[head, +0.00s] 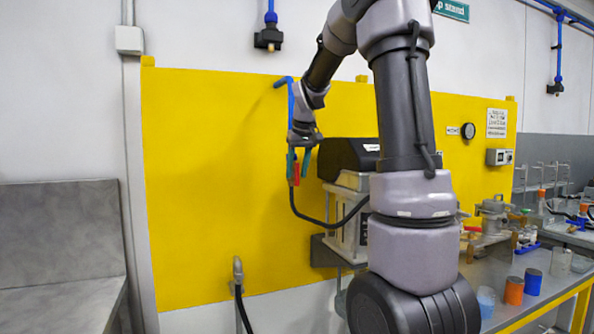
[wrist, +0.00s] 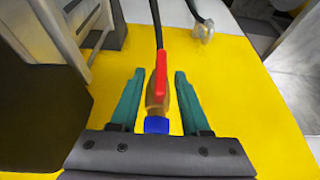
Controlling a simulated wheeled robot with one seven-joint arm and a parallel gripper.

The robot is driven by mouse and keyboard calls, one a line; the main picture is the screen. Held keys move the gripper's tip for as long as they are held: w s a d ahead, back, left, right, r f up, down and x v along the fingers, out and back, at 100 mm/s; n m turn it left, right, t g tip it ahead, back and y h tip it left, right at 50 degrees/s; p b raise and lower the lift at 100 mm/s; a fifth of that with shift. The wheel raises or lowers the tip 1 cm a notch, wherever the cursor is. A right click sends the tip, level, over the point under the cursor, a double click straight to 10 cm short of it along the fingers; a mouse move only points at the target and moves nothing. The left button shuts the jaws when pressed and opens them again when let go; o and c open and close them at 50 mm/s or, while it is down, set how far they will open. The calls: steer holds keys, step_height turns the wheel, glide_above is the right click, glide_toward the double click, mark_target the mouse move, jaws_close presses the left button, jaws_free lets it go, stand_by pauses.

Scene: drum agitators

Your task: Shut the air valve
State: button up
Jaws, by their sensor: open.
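The air valve has a red lever (wrist: 161,75), a brass body (wrist: 154,109) and a blue fitting (wrist: 157,125) below it in the wrist view. The lever lies in line with the valve body. In the head view the red lever (head: 297,173) hangs under a blue pipe (head: 291,102) in front of the yellow panel. My gripper (wrist: 159,72) is open, with one green finger on each side of the lever and a gap to both. In the head view my gripper (head: 299,164) points down at the valve, and my wrist hides the valve body.
A black hose (head: 315,219) runs from the valve towards a black-topped machine (head: 348,154) just right of it. The yellow panel (head: 210,180) stands close behind. Left of the valve is free room.

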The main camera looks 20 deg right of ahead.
jaws_close()
steer(key=shift+d, duration=0.1)
steer(key=y, duration=0.2)
steer(key=shift+d+m+y, duration=0.25)
steer(key=shift+m+y, duration=0.15)
steer(key=shift+d+f+m+y, duration=0.1)
steer(key=shift+d+m+y, duration=0.1)
steer(key=shift+y, duration=0.8)
steer(key=shift+d+m+y, duration=0.1)
steer(key=shift+m+y, duration=0.1)
steer(key=shift+y, duration=0.8)
jaws_free()
